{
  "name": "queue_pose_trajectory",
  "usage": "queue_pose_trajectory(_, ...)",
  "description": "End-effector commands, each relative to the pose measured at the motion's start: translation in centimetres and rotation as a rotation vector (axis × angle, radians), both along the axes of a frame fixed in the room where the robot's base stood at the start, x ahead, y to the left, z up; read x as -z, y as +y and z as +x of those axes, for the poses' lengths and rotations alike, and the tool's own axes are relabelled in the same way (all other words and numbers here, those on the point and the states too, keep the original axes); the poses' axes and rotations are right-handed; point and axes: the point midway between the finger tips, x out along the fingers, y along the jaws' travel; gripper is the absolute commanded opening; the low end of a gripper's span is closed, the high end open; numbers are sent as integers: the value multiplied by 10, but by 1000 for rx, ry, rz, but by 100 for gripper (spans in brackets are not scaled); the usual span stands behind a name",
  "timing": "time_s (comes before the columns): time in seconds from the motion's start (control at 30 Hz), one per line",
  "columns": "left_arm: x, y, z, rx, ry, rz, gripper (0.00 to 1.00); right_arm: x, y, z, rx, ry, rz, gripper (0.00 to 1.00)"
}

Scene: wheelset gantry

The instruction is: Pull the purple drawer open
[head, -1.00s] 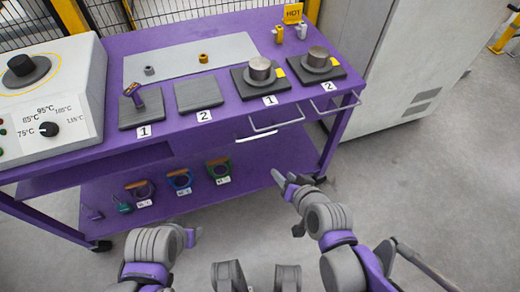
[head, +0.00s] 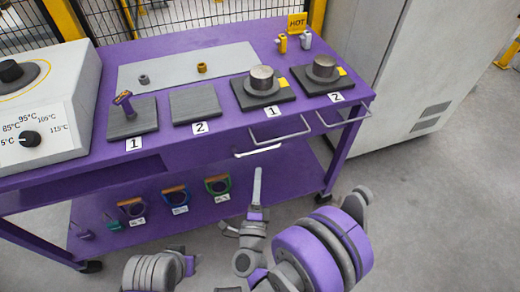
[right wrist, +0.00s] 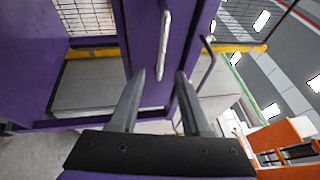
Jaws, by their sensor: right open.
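The purple drawer (head: 238,139) is in the front of the purple bench, below its right half, and looks closed. Its pale bar handle (head: 257,151) shows in the head view and upright in the right wrist view (right wrist: 164,45). My right gripper (head: 257,175) is in front of and below the handle in the head view. In the right wrist view its two fingers (right wrist: 160,75) are open, with the handle's near end showing between the tips. I cannot tell whether they touch it. Part of my left arm shows at the bottom; its gripper is not seen.
A lower shelf (head: 275,181) holds several ring-like tools. A grey cabinet (head: 400,80) stands right. Floor in front is clear.

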Motion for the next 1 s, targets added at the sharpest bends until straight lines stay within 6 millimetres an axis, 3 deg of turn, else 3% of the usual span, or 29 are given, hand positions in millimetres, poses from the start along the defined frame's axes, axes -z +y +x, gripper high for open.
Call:
queue_pose_trajectory(0.1,-23,0,-4,0,-5,0,50,-11,-3,17,4,-2,-4,47)
queue_pose_trajectory(0.3,-14,0,-2,0,-3,0,50,-11,-6,58,1,-1,-4,47)
queue_pose_trajectory(0.5,-12,0,-2,0,-3,0,50,-16,-8,85,0,-1,-4,47)
queue_pose_trajectory(0.93,-12,0,-2,0,-2,0,50,-19,-8,94,-2,-1,-4,47)
queue_pose_trajectory(1.0,-12,0,-2,0,-2,0,50,-19,-8,94,-2,-1,-4,34)
